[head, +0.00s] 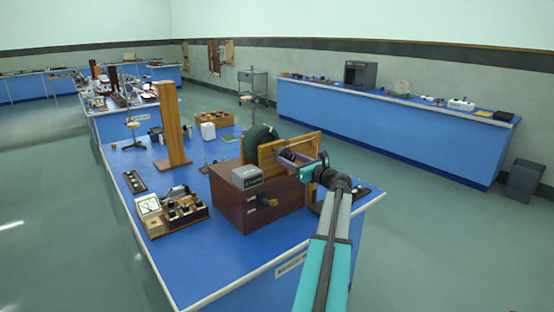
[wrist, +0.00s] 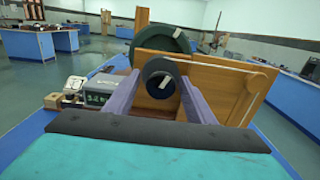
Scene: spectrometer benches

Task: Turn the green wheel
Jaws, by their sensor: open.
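The green wheel (head: 259,137) is a large dark green disc behind an upright wooden board (head: 302,148) on a brown wooden box (head: 250,203). In the wrist view the green wheel (wrist: 152,41) shows above the board's edge, its lower part hidden. A smaller dark wheel (wrist: 150,72) with a pale mark is on the near side of the board. My gripper (head: 291,157) is open in front of the board. In the wrist view its purple fingers (wrist: 160,88) stand to either side of the small dark wheel; whether they touch it is unclear.
A grey meter box (head: 247,177) stands on the brown box, left of my gripper. A tall wooden post (head: 171,125) and an instrument with a dial (head: 150,206) stand further left on the blue bench (head: 205,270). Another blue bench (head: 390,121) runs along the wall.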

